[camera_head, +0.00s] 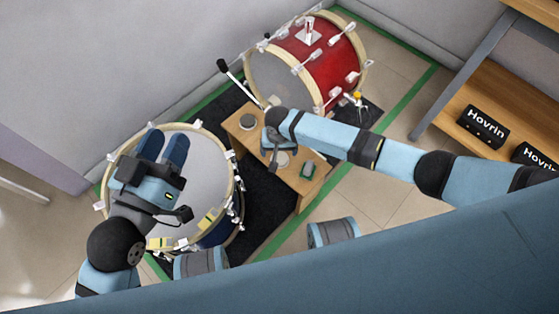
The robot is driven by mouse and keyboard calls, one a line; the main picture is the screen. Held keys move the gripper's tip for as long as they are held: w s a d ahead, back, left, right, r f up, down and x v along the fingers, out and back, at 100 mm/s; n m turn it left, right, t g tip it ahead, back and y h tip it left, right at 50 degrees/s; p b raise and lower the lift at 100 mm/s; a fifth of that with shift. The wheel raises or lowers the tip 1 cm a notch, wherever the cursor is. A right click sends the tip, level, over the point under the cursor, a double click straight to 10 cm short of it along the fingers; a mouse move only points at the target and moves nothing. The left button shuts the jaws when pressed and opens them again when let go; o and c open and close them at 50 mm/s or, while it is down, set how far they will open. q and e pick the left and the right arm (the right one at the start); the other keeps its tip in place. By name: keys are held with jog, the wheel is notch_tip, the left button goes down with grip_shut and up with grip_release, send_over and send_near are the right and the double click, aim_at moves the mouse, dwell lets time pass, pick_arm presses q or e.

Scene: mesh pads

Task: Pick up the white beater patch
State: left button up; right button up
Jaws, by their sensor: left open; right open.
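A small round white patch (283,159), which looks like the white beater patch, lies on the low wooden table (248,142). My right gripper (272,164) is just left of it, over the table, pointing down. Its fingers are small and partly hidden, and I cannot tell if they touch the patch. Nothing shows held in it. My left gripper (163,146) is open and empty over the pale head of the near bass drum (208,172), well left of the table.
A wooden shelf (480,92) holds black cases at right.

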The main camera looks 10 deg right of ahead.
aim_at(280, 160)
notch_tip(280, 160, down, 6)
jog(key=b, duration=0.3)
jog(key=shift+d+r+b, duration=0.1)
jog(key=shift+b, duration=0.25)
jog(key=shift+f, duration=0.25)
pick_arm(q)
jog(key=shift+m+g, duration=0.5)
jog(key=shift+g, duration=0.3)
jog(key=f, duration=0.5)
jog(key=shift+w, duration=0.2)
jog(key=shift+r, duration=0.1)
pick_arm(e)
jog(key=c, duration=1)
